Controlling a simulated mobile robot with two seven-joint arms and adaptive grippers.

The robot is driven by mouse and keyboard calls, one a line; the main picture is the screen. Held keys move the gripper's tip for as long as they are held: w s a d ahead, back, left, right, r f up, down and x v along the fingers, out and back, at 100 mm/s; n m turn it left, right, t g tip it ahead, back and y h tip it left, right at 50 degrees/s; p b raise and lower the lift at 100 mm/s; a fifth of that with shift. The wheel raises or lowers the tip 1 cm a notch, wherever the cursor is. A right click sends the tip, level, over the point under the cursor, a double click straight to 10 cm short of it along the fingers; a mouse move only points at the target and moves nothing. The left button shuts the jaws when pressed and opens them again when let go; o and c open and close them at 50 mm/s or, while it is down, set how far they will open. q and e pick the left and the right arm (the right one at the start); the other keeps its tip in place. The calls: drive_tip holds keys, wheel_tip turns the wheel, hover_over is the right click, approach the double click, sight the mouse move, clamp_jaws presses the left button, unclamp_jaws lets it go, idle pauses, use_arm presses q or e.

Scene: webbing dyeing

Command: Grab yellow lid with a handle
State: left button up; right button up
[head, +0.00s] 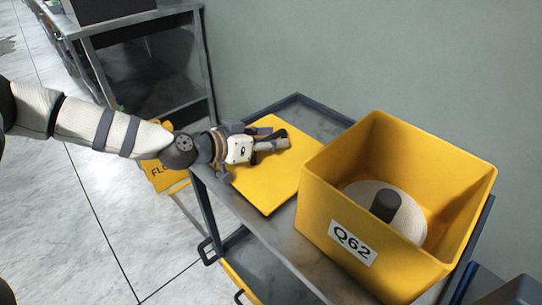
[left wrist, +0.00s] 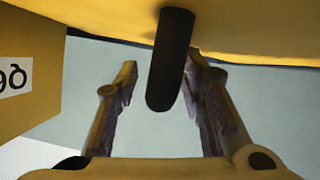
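The yellow lid (head: 268,188) lies flat on the left part of the grey cart's top. Its dark handle is partly hidden by my left gripper (head: 270,145) in the head view. In the left wrist view, the dark handle (left wrist: 172,62) stands out from the yellow lid (left wrist: 245,25) between the two fingers of my left gripper (left wrist: 165,75). The fingers are apart, with a clear gap between the handle and the left finger. The right finger is close to the handle; I cannot tell whether it touches. My right gripper is not in view.
A yellow box (head: 318,215) labelled Q62 stands right of the lid on the cart (head: 290,245). It holds a pale roll (head: 410,205) with a dark core. A yellow floor sign (head: 162,178) stands left of the cart. A metal table (head: 140,25) is at back left.

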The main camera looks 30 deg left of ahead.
use_arm(q)
drive_tip(key=shift+r, duration=0.15)
clamp_jaws()
